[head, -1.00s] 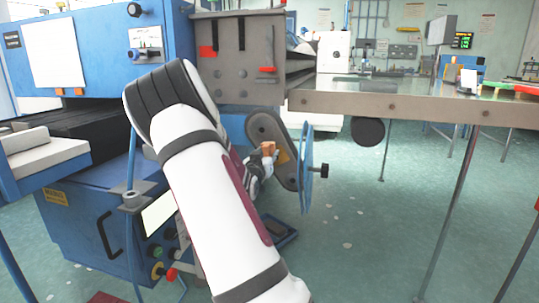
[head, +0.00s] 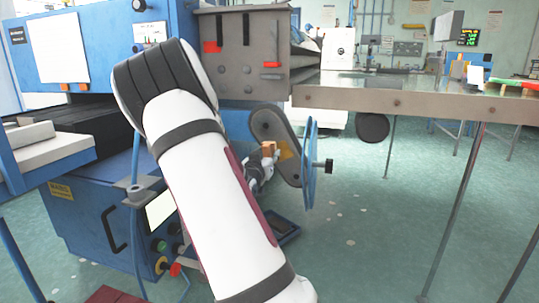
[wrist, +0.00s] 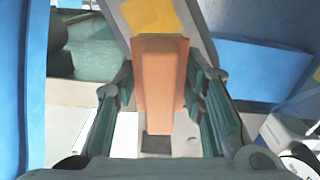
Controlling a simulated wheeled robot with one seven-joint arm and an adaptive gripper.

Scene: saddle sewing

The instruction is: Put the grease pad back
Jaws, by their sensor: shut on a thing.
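The grease pad (wrist: 160,85) looks like an orange-brown block. In the wrist view it sits upright between the two fingers of my gripper (wrist: 162,100), which is shut on it. In the head view the pad (head: 269,149) shows as a small brown block at the tip of my gripper (head: 262,160), beside the grey belt guard (head: 277,130). My arm hides part of the gripper. A small dark blue tray (head: 284,228) is low on the machine, below and right of the gripper; I cannot tell if it is the pad's place.
A blue wheel with a black knob (head: 310,165) stands just right of the belt guard. A long metal table (head: 430,104) extends right above it. The blue machine (head: 90,215) fills the left. Open floor (head: 370,240) lies to the right.

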